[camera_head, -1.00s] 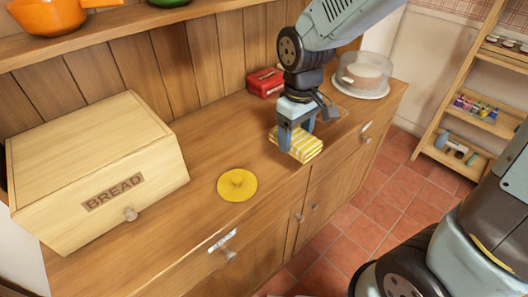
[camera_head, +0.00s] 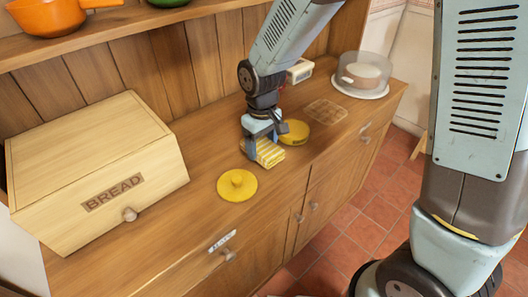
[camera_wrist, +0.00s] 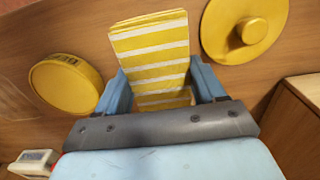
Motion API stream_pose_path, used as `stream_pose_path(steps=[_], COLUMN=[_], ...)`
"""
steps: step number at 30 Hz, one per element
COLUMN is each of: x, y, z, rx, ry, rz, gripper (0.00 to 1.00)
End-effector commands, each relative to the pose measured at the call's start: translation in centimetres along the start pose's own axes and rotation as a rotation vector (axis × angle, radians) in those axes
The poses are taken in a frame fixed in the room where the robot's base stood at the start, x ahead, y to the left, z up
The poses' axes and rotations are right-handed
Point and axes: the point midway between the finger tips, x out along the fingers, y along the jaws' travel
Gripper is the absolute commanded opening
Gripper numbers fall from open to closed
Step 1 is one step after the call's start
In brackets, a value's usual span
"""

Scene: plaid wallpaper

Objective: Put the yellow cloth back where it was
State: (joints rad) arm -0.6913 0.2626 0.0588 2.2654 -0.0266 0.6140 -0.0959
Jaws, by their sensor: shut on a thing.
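The yellow cloth (camera_head: 269,153) is folded, with yellow and white stripes. My gripper (camera_head: 260,143) is shut on it, over the counter between the yellow lid and the round yellow tin. In the wrist view the cloth (camera_wrist: 150,45) sticks out between the two blue fingers (camera_wrist: 166,85). I cannot tell whether its underside touches the counter. A faint pale rectangle (camera_head: 326,111) shows on the bare counter to the right, in front of the cake dome.
The yellow lid (camera_head: 237,185) lies front-left of the cloth; the yellow tin (camera_head: 296,131) stands close to its right. A bread box (camera_head: 100,175) fills the left. A white box (camera_head: 300,70) stands behind, and a glass cake dome (camera_head: 363,73) at the right. The front right counter is clear.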

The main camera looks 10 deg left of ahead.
Motion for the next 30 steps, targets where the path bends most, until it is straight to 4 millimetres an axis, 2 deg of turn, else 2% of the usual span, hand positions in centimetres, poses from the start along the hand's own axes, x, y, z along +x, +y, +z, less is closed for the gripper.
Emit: stream_pose_path(steps=[6, 17, 18, 25, 30], x=[2.8, 3.2, 3.2, 3.2, 3.2], y=[0.0, 0.0, 0.0, 0.0, 0.0], z=[0.1, 0.0, 0.0, 0.0, 0.0], rx=[0.000, 0.000, 0.000, 0.000, 0.001], ry=[-0.004, -0.001, 0.000, -0.001, -0.001], rz=[0.000, 0.000, 0.000, 0.000, 0.000], gripper=[0.36, 0.36, 0.71, 0.93, 0.95])
